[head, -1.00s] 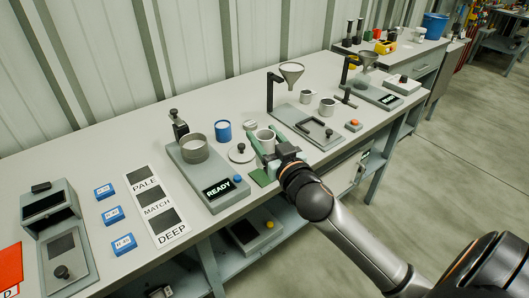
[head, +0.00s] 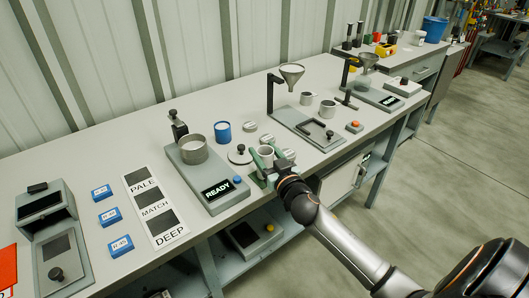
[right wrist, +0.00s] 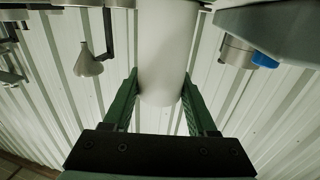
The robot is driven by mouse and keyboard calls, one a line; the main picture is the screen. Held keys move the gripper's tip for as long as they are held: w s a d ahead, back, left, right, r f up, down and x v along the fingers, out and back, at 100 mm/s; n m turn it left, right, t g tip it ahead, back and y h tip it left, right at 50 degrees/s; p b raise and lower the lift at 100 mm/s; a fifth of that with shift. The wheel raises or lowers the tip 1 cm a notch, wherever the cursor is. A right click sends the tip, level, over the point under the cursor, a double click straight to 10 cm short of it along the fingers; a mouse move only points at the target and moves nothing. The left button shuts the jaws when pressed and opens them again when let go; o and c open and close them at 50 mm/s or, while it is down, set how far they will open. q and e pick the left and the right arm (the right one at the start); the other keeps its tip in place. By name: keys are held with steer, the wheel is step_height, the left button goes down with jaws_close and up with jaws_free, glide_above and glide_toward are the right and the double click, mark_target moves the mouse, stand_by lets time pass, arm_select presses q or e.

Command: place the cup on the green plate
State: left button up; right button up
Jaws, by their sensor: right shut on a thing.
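The cup (head: 265,152) is a light grey cylinder, held upright between the green fingers of my right gripper (head: 263,157) near the bench's front edge. In the right wrist view the cup (right wrist: 168,55) fills the space between the two fingers. The green plate (head: 257,181) shows only as a small green patch just below the gripper; the rest is hidden by the gripper and wrist. I cannot tell whether the cup's base touches it. My left gripper is not in view.
Left of the gripper stand a grey READY station (head: 208,180) with a round pan, a lidded disc (head: 240,155) and a blue cup (head: 222,131). Small grey discs (head: 267,138) lie behind and beside the gripper. A funnel stand (head: 270,95) is behind right.

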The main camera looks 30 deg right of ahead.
steer(key=shift+f, duration=0.1)
steer(key=o, duration=1.4)
steer(key=shift+c, duration=0.2)
steer(key=shift+r, duration=0.2)
steer(key=shift+s+f, duration=0.15)
steer(key=shift+s, duration=0.2)
steer(key=s+a+b, duration=0.1)
steer(key=s+a, duration=0.1)
steer(key=s, duration=0.9)
steer(key=s+a+f+n+g+y, duration=0.1)
steer(key=s+a+f+g, duration=0.2)
steer(key=f, duration=0.6)
steer(key=s+a+f+n+g+y, duration=0.1)
steer(key=s+a+f+g+y, duration=0.1)
steer(key=s+a+f, duration=0.5)
steer(key=s+a+f+n+g+y, duration=0.1)
steer(key=s+a+f, duration=0.4)
steer(key=f, duration=0.6)
steer(key=s+g+y, duration=0.1)
steer(key=g, duration=0.1)
steer(key=shift+a+n+g, duration=0.25)
steer(key=shift+n+g, duration=0.05)
